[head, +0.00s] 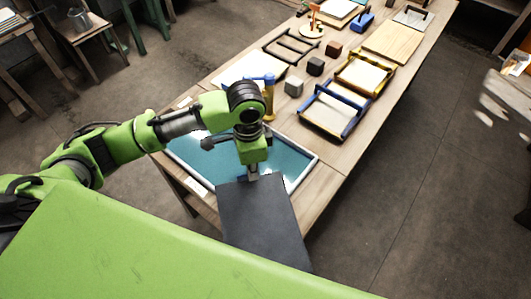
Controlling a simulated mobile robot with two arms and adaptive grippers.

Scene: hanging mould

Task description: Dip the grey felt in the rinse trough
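The grey felt (262,222) is a dark grey flat rectangular sheet. My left gripper (252,173) appears shut on its upper edge, and the sheet extends toward me from there. Its lower end is hidden behind my green body. The rinse trough (303,172) is a shallow tray with a pale rim and blue-green water, at the near end of the long table. The gripper and the felt's top edge overlap the trough's near side in the head view. The felt's height above the trough is hard to tell. My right gripper is not in view.
The wooden table (338,157) runs away to the upper right. Beyond the trough are a blue-and-yellow post (269,97), a grey cube (294,87), a blue-framed tray (334,111) and a yellow-framed tray (362,75). The floor right of the table is clear.

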